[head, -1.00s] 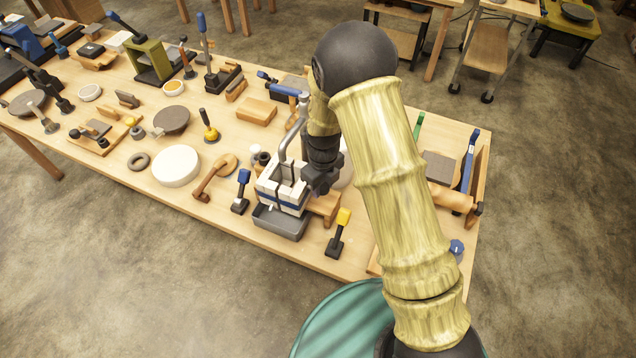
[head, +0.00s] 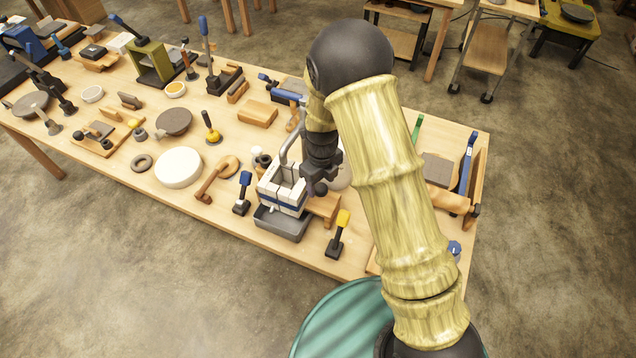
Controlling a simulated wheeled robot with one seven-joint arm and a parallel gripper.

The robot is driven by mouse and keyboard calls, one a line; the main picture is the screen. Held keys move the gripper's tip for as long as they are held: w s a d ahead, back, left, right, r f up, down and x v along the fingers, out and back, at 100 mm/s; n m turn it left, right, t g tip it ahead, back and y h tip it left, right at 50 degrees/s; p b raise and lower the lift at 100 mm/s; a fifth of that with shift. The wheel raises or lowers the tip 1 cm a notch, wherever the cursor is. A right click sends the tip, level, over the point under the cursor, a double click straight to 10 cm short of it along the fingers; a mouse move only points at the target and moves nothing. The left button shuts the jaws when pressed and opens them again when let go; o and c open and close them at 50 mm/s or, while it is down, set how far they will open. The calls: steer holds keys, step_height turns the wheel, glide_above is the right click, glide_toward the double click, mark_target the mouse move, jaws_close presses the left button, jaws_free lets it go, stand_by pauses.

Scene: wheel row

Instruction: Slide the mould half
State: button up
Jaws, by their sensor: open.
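The white mould (head: 270,194) with dark blue bands stands on a grey tray (head: 282,224) near the front edge of the workbench. Its top has a square opening, and a grey bent metal bar arches up over it. The picture does not show clearly where its halves part. My gripper (head: 317,184) points down at the mould's right side, with its jaws open. A small dark round knob (head: 321,189) shows right at the fingertips. I cannot tell whether the fingers touch it. My arm hides what lies behind and right of the gripper.
A wooden block (head: 324,207) sits right of the mould. A yellow-topped tool (head: 338,232) stands in front right, and a blue-topped tool (head: 243,192) stands to the left. A white disc (head: 178,167) and wooden spanner-like piece (head: 214,181) lie farther left. Little bench is free around the mould.

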steer(key=shift+r+p, duration=1.65)
steer(key=shift+r, duration=0.55)
steer(key=s+d+r+n+t+b, duration=0.1)
steer(key=s+d+r+n+b, duration=0.1)
steer(key=d+n, duration=0.4)
steer(key=s+d+r+n+b, duration=0.2)
steer(key=s+d+r+n, duration=0.3)
steer(key=n, duration=0.6)
steer(key=s+d+r+n+t+b, duration=0.1)
steer(key=s+d+r+n+b, duration=0.2)
steer(key=s+d+n, duration=0.4)
steer(key=r+n, duration=0.1)
steer(key=n, duration=0.1)
steer(key=shift+n+t, duration=0.3)
